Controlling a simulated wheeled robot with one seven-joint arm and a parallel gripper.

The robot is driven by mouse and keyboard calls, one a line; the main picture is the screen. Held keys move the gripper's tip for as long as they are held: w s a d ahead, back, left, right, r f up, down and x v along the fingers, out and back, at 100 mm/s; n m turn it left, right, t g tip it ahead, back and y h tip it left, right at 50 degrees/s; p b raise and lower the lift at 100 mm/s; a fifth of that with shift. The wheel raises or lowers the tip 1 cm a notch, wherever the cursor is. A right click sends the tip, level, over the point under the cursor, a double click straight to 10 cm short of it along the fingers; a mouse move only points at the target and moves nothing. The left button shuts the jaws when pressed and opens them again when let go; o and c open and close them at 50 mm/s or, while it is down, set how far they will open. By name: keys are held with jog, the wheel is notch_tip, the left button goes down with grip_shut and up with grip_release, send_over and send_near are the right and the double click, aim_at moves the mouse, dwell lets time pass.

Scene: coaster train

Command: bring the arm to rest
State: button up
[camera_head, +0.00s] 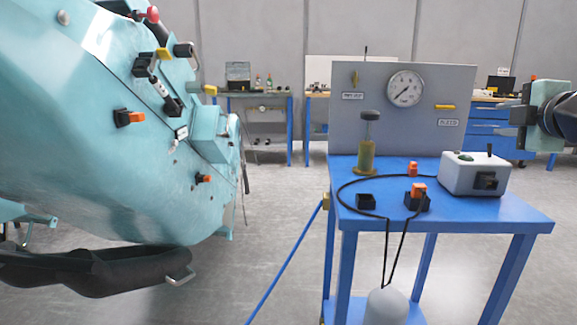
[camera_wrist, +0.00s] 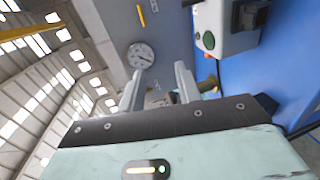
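My gripper (camera_head: 508,115) is at the right edge of the head view, pointing left, above and to the right of the blue table (camera_head: 480,215). In the wrist view its two fingers (camera_wrist: 158,85) stand apart with a clear gap and nothing held between them. The rest of my arm runs out of the picture on the right.
The table bears a white box (camera_head: 476,176) with a green button, a brass hand pump (camera_head: 367,155), orange-and-black connectors and a black cable. A gauge panel (camera_head: 440,128) stands behind. A large teal coaster car (camera_head: 90,130) fills the left. Open floor (camera_head: 270,215) lies between.

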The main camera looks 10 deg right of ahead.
jog(key=w+a+f+m+g+y, duration=0.1)
jog(key=a+f, duration=0.1)
jog(key=a, duration=0.2)
jog(key=w+a+f+g+y, duration=0.1)
jog(key=a+f, duration=0.2)
jog(key=a, duration=0.1)
jog(key=w+a+f+m+g+y, duration=0.1)
jog(key=a+f, duration=0.2)
jog(key=a, duration=0.1)
jog(key=shift+w+a+f+m, duration=0.1)
jog(key=shift+a+f+m, duration=0.05)
jog(key=shift+a+m, duration=0.15)
jog(key=s+a+f+m+g+y, duration=0.1)
jog(key=s+a+f+g, duration=0.1)
jog(key=a+f, duration=0.3)
jog(key=s+a+f+m+g+y, duration=0.1)
jog(key=s+a+f+g, duration=0.15)
jog(key=a, duration=0.55)
jog(key=s+a+f+m+g, duration=0.1)
jog(key=s+a+f+g, duration=0.3)
jog(key=s+a, duration=0.4)
jog(key=s+a+f+m+g, duration=0.1)
jog(key=s+a+f+g, duration=0.3)
jog(key=s, duration=0.7)
notch_tip(320, 180, up, 18)
jog(key=a+p, duration=0.1)
jog(key=p, duration=1.7)
jog(key=shift+r+t, duration=0.15)
jog(key=shift+t, duration=0.2)
jog(key=shift+w, duration=0.1)
